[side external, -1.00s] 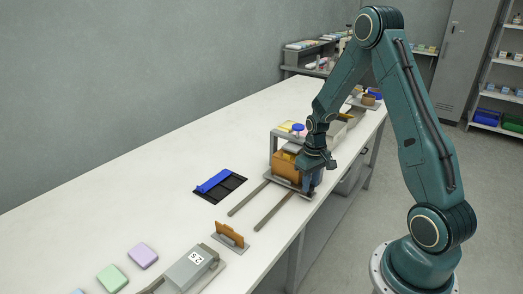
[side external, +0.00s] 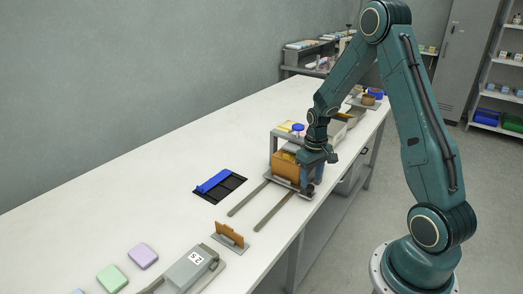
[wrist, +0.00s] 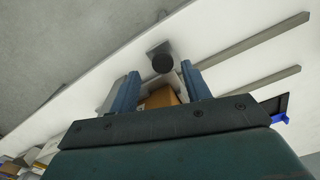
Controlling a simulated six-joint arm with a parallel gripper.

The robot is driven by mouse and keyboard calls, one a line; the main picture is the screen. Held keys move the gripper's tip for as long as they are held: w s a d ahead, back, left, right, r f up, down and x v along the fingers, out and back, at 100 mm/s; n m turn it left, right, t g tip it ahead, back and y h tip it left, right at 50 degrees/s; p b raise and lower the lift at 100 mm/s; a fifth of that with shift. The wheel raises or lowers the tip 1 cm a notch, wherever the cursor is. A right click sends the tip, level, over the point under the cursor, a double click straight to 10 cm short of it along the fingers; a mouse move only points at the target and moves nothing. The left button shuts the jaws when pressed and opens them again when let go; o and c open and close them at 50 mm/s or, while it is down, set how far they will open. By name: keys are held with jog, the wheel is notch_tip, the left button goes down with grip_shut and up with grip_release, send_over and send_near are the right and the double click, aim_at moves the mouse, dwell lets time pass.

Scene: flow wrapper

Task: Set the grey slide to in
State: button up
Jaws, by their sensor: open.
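The grey slide (side external: 281,181) sits at the far end of its two grey rails, with an orange-brown box (side external: 286,164) on or just behind it. Its dark round knob (side external: 308,190) is at the table's front edge side. The knob also shows in the wrist view (wrist: 162,63), on a grey plate, between and beyond my fingertips. My gripper (side external: 313,179) points down just above the knob, its blue fingers apart and empty. In the wrist view my gripper (wrist: 161,72) shows a finger on each side of the knob, with the box's brown face between them.
The rails (side external: 272,211) run toward the near side and are bare. A black tray with a blue bar (side external: 214,181) lies to the left. A brown upright plate (side external: 229,233) and a grey labelled unit (side external: 190,268) stand nearer. A grey shelf (side external: 275,139) stands behind the box.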

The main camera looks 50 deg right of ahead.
notch_tip(320, 180, up, 12)
dwell(0.6)
jog(key=s+a+r+n+t, duration=0.2)
jog(key=s+a+r, duration=0.3)
jog(key=a+r, duration=0.65)
jog(key=s+a+r+n+t, duration=0.1)
jog(key=s+a+r+t, duration=0.1)
jog(key=s+a, duration=0.7)
jog(key=shift+s+a+n+t, duration=0.2)
jog(key=shift+s+n+t, duration=0.1)
jog(key=shift+s+t, duration=0.6)
